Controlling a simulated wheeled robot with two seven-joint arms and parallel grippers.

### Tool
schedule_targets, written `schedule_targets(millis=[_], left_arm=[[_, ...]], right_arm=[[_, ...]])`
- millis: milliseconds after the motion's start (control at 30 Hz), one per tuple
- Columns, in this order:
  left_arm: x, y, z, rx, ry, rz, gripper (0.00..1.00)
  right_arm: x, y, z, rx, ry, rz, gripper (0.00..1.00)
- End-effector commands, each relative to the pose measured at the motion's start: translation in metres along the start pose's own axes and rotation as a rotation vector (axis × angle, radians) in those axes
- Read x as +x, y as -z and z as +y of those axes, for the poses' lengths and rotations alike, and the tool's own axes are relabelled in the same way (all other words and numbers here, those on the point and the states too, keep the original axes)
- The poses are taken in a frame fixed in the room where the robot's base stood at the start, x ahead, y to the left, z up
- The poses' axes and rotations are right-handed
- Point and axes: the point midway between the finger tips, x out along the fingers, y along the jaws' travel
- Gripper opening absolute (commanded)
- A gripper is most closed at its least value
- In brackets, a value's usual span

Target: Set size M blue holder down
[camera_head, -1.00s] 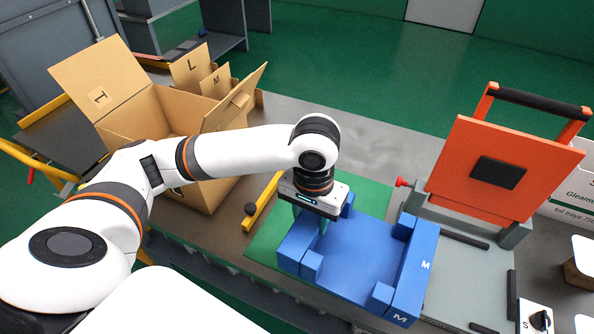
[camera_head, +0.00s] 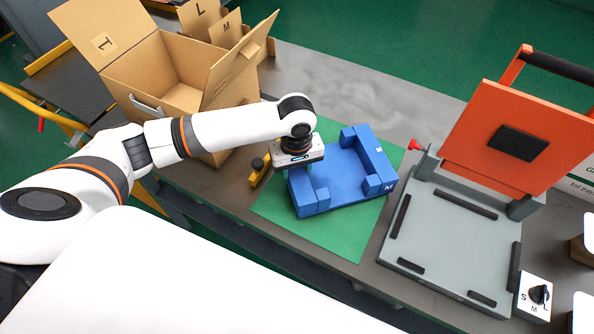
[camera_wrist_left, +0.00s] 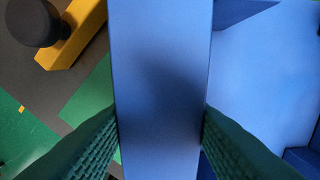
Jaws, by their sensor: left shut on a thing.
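The size M blue holder (camera_head: 338,178) is a shallow tray with raised corner blocks and an M on its side, over the green mat (camera_head: 345,232). It looks level; whether it rests on the mat or hovers just above is hard to tell. My left gripper (camera_head: 298,171) is shut on its left wall, from above. In the left wrist view, both green ribbed fingers of the gripper (camera_wrist_left: 160,135) press on the sides of the blue holder's wall (camera_wrist_left: 160,75). My right gripper is not in view.
A grey press base (camera_head: 450,240) with a raised orange lid (camera_head: 510,150) stands right of the mat. An open cardboard box (camera_head: 165,75) stands behind left. A yellow bar with a black knob (camera_head: 258,165) lies left of the mat. The mat's front part is clear.

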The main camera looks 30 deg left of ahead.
Motion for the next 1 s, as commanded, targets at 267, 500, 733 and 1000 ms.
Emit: schedule_targets(millis=[267, 500, 733, 1000], left_arm=[[0.007, 0.000, -0.001, 0.002, 0.005, -0.001, 0.02], [0.011, 0.000, 0.000, 0.002, 0.001, 0.000, 0.50], [0.010, 0.000, 0.000, 0.002, 0.001, 0.000, 0.63], [0.000, -0.001, -0.001, 0.001, 0.004, -0.002, 0.63]], right_arm=[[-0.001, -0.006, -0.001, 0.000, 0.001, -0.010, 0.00], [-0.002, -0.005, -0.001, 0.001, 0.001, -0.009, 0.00], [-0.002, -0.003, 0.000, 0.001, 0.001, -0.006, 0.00], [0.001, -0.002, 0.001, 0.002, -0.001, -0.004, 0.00]])
